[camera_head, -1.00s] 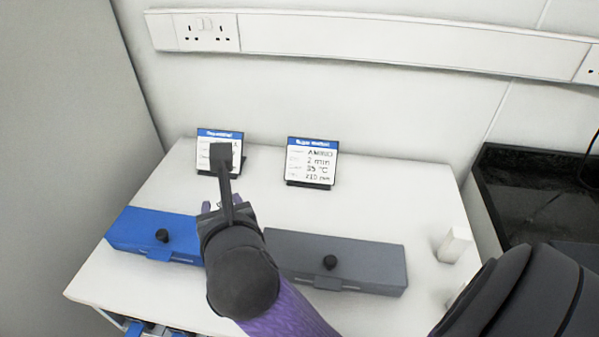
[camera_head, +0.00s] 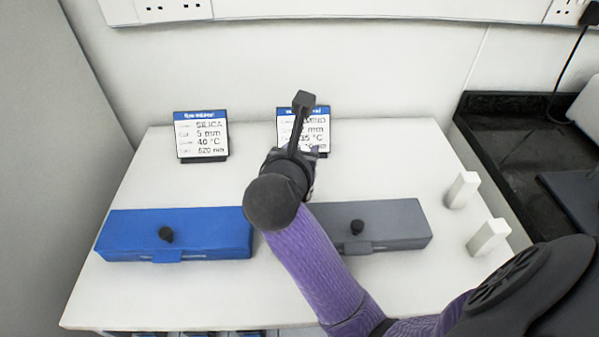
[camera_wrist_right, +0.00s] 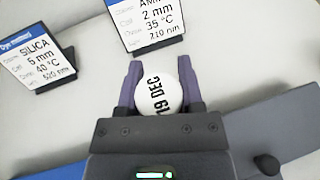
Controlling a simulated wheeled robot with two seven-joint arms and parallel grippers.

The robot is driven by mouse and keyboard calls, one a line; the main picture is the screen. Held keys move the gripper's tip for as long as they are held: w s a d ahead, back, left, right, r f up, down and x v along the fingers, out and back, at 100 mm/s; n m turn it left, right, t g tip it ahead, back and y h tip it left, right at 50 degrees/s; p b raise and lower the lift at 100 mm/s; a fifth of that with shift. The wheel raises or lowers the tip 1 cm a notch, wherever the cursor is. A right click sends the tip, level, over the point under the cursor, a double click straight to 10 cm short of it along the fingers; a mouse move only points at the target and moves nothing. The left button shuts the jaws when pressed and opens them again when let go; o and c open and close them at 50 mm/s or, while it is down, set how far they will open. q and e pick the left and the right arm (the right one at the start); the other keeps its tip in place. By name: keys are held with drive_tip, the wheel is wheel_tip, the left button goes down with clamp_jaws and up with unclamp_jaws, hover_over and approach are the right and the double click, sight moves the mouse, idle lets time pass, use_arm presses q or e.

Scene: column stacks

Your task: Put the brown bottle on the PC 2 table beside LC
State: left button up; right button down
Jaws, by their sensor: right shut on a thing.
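My right gripper (camera_head: 308,160) reaches over the white table (camera_head: 365,172), in front of the right-hand card in the head view. The SILICA card (camera_head: 201,134) stands at the back left; the AMINO card (camera_head: 318,132) is partly covered by my arm. My left gripper is not in view.
A blue case (camera_head: 205,225) and a grey case (camera_head: 395,222) lie across the table's front. Two white blocks (camera_head: 462,190) (camera_head: 488,237) stand near the right edge. A black worktop (camera_head: 500,150) adjoins on the right. Bare table lies between cards and cases.

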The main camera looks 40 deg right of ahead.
wheel_tip(320, 180, down, 3)
drive_tip(key=shift+r+b, duration=0.1)
drive_tip(key=shift+b, duration=0.25)
drive_tip(key=shift+r, duration=0.1)
drive_tip(key=shift+f, duration=0.25)
drive_tip(key=shift+c, duration=2.4)
unclamp_jaws()
drive_tip(key=shift+r, duration=0.1)
drive_tip(key=shift+o, duration=1.1)
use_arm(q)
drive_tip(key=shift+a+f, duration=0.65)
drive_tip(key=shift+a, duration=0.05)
